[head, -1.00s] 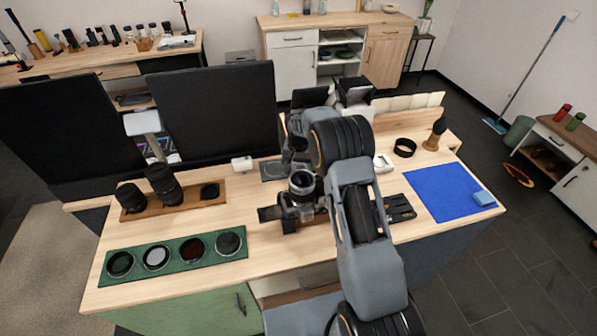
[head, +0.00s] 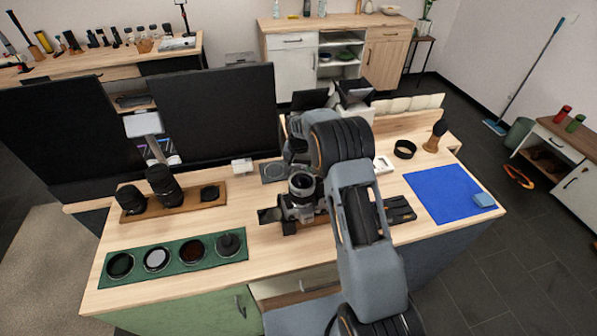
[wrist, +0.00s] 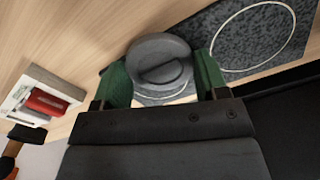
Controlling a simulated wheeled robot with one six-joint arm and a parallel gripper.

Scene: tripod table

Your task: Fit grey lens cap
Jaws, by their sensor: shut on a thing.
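A dark grey round cap (wrist: 160,62) with a raised ridge across its top sits between the green-padded fingers of my gripper (wrist: 162,80) in the wrist view. The gripper is shut on it. Beneath is a dark speckled slab (wrist: 262,58) with pale circle outlines; whether the cap touches it I cannot tell. The slab also shows in the head view (head: 273,171), just behind a silver and black camera (head: 301,192) whose lens points up. In the head view my arm hides the gripper and the cap.
A green tray (head: 133,277) holds several round filters at the front left. Black lenses (head: 163,185) stand on a wooden board behind it. A blue cloth (head: 440,192) lies at the right, with a black ring (head: 405,149) behind it. Dark screens (head: 215,112) stand at the back left.

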